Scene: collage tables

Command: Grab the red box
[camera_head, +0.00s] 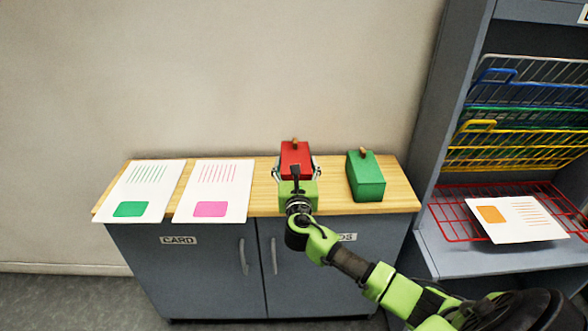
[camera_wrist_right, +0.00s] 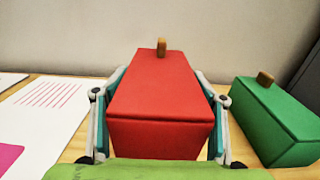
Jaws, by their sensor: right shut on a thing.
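The red box (camera_head: 295,158) stands on the wooden top of a grey cabinet in the head view, with a small brown knob on its lid. It fills the middle of the right wrist view (camera_wrist_right: 160,95). My right gripper (camera_head: 296,170) reaches it from the front, with one finger on each side of the box. The fingers (camera_wrist_right: 160,120) are shut on its two sides. The box appears to rest on the cabinet top. My left gripper is in neither view.
A green box (camera_head: 366,178) stands just right of the red box. Two printed sheets (camera_head: 145,190) (camera_head: 214,190) lie on the left of the wooden top (camera_head: 262,200). A shelf unit (camera_head: 455,247) with coloured wire racks and a sheet (camera_head: 515,220) stands at right.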

